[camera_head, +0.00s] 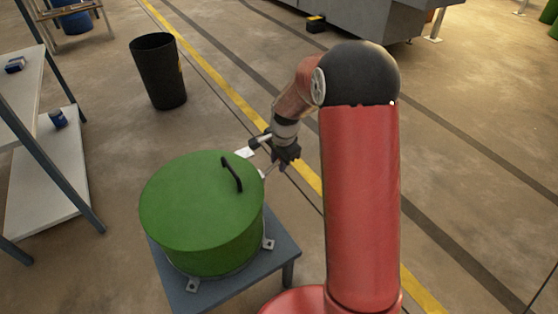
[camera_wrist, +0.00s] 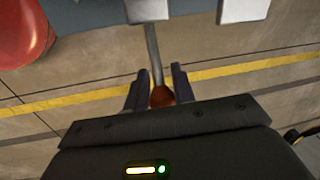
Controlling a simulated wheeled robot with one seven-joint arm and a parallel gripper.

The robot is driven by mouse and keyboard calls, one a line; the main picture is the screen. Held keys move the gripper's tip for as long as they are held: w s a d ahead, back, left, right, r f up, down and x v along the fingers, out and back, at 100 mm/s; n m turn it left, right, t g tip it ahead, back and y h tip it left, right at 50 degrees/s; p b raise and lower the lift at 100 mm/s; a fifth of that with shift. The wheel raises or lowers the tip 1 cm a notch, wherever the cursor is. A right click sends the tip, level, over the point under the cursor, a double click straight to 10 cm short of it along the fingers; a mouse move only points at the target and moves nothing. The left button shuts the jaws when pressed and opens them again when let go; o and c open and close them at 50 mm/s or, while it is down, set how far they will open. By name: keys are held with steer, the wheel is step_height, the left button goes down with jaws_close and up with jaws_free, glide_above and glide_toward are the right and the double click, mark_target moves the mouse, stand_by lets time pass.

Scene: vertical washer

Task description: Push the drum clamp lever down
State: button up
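The green drum (camera_head: 200,205) has a round lid with a black handle (camera_head: 232,174). A thin grey clamp lever (camera_head: 268,170) sticks out from its far right side toward my gripper (camera_head: 284,158). In the wrist view the lever's grey rod (camera_wrist: 153,52) runs down to an orange-red knob (camera_wrist: 161,97). The two dark fingers of my gripper (camera_wrist: 159,70) stand on either side of the knob. Whether they press on it or leave small gaps is not clear.
The drum stands on a blue-grey table (camera_head: 282,248) with metal brackets. A black bin (camera_head: 158,72) stands behind it, and a shelf (camera_head: 50,190) with small items is at left. The floor right of my arm is mostly clear.

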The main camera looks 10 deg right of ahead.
jaws_close()
steer(key=shift+w+d+r, duration=0.1)
steer(key=shift+w+d, duration=0.05)
